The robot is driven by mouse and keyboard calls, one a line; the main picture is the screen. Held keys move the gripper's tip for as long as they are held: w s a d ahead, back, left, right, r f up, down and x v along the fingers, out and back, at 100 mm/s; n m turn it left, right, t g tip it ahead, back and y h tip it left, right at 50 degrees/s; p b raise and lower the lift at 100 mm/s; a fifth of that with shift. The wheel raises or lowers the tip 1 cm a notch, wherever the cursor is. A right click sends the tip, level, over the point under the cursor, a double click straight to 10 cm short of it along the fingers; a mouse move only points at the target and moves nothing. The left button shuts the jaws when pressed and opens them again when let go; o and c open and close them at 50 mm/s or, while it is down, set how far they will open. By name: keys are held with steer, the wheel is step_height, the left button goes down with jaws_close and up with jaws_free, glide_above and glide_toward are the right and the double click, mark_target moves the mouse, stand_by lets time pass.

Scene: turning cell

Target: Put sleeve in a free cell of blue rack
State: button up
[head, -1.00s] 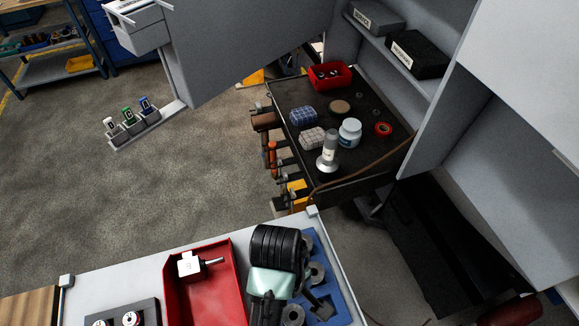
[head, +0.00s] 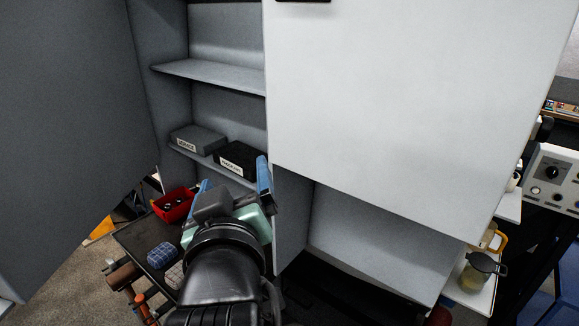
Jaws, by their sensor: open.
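My gripper (head: 234,182) is open, its two blue-tipped fingers spread with nothing seen between them. It is raised in front of the grey cabinet, just below and in front of the lower shelf as seen in the head view. The blue rack is not in view now. No sleeve can be made out; my arm and gripper hide part of the dark cart top.
The cabinet's lower shelf (head: 214,166) carries a grey labelled box (head: 197,139) and a black labelled box (head: 238,158). Below, a cart (head: 135,238) holds a red bin (head: 173,205) and a blue checked bundle (head: 161,256). A large pale panel (head: 400,100) fills the right.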

steer(key=s+d+r+m+t, duration=0.2)
steer(key=s+r+t, duration=0.1)
steer(key=r, duration=0.5)
steer(key=s+d+r+m+t+h, duration=0.1)
steer(key=s+d+r+m+t, duration=0.1)
steer(key=r, duration=0.7)
steer(key=s+d+r+m+t+h, duration=0.1)
steer(key=s+d+r+t, duration=0.2)
steer(key=s+r+t, duration=0.2)
steer(key=s+r, duration=0.3)
steer(key=r, duration=0.1)
steer(key=shift+d+m, duration=0.15)
steer(key=shift+m, duration=0.25)
